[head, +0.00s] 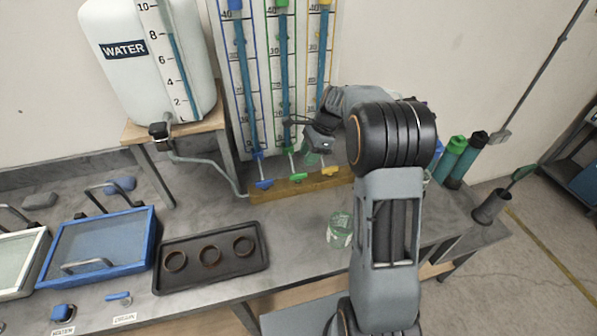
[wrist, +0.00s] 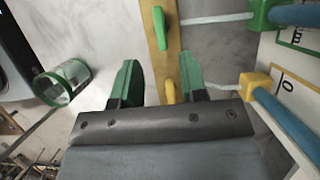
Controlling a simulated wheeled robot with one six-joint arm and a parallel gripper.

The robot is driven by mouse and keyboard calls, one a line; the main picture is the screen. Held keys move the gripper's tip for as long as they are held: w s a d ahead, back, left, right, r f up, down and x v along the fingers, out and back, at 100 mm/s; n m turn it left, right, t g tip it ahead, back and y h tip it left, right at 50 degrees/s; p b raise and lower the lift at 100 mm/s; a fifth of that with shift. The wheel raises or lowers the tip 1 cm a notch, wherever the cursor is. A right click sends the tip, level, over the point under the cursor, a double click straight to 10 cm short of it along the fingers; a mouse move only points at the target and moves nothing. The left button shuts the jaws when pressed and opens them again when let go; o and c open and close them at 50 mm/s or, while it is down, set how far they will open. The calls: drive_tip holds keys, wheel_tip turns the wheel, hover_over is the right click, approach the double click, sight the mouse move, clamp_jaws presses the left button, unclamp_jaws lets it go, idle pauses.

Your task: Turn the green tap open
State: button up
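The green tap's lever (head: 298,178) sits on the wooden rail under the middle tube, between a blue lever (head: 264,184) and a yellow lever (head: 330,170). My gripper (head: 313,157) is just above and in front of the rail, near the green and yellow levers. In the wrist view my gripper (wrist: 160,85) is open with green fingers apart. The green lever (wrist: 159,28) lies beyond the fingertips, roughly in line with the gap. Whether anything touches cannot be told.
A glass jar with a green rim (head: 340,230) stands on the bench in front of the rail; it also shows in the wrist view (wrist: 65,83). A dark tray (head: 212,272) with three rings lies left. Green bottles (head: 452,158) stand right. A water tank (head: 150,60) stands behind left.

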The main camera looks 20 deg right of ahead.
sight(298, 174)
drive_tip(key=x, duration=0.8)
drive_tip(key=shift+p, duration=0.35)
clamp_jaws()
